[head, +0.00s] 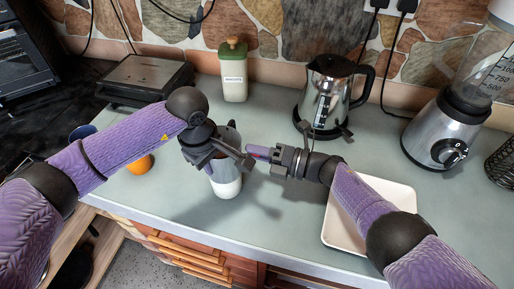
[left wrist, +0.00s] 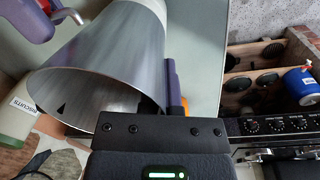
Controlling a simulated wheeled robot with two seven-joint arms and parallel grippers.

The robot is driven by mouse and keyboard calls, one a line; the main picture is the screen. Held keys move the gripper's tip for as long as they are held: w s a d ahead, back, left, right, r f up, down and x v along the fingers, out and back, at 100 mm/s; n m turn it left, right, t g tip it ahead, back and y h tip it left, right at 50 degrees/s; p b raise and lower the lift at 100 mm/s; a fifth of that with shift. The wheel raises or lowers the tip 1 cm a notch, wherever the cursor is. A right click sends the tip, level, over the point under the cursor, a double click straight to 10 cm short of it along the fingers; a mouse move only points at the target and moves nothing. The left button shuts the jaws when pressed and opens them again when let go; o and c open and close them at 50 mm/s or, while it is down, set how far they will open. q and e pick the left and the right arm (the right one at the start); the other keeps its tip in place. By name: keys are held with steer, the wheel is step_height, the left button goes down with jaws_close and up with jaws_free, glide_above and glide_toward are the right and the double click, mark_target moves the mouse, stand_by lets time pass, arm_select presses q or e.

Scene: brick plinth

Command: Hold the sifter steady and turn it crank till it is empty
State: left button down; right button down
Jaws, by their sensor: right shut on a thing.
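The sifter (head: 226,170) is a grey metal cylinder standing near the counter's front, with a white part showing at its bottom. In the left wrist view the sifter (left wrist: 105,62) fills the upper left, and no contents can be made out. My left gripper (head: 228,153) is at the sifter's upper part and hides much of it. One dark finger with a purple tip shows beside the wall in the left wrist view; its grip is unclear. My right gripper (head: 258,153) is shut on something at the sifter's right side.
A white tray (head: 340,238) lies under my right arm. A kettle (head: 322,95), a blender (head: 450,125), a green-lidded biscuit canister (head: 233,78) and a grill (head: 148,75) stand behind. An orange (head: 139,165) and a blue bowl (head: 82,132) are at left. The counter's front edge is close.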

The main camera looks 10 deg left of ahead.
steer(key=m, duration=0.2)
steer(key=f+m, duration=0.1)
steer(key=m, duration=0.1)
steer(key=shift+s, duration=0.2)
steer(key=shift+s+a+f+m+g, duration=0.1)
steer(key=shift+s+f+m+g, duration=0.25)
steer(key=shift+m, duration=1.4)
steer(key=shift+s+f+m+g, duration=0.1)
steer(key=shift+s+m, duration=0.3)
steer(key=shift+m, duration=1.3)
steer(key=shift+s+a+f+m+g, duration=0.1)
steer(key=shift+s+f+m+g, duration=0.25)
steer(key=shift+m, duration=1.4)
steer(key=shift+s+r, duration=0.1)
steer(key=c, duration=0.8)
jaws_free()
steer(key=shift+r, duration=0.1)
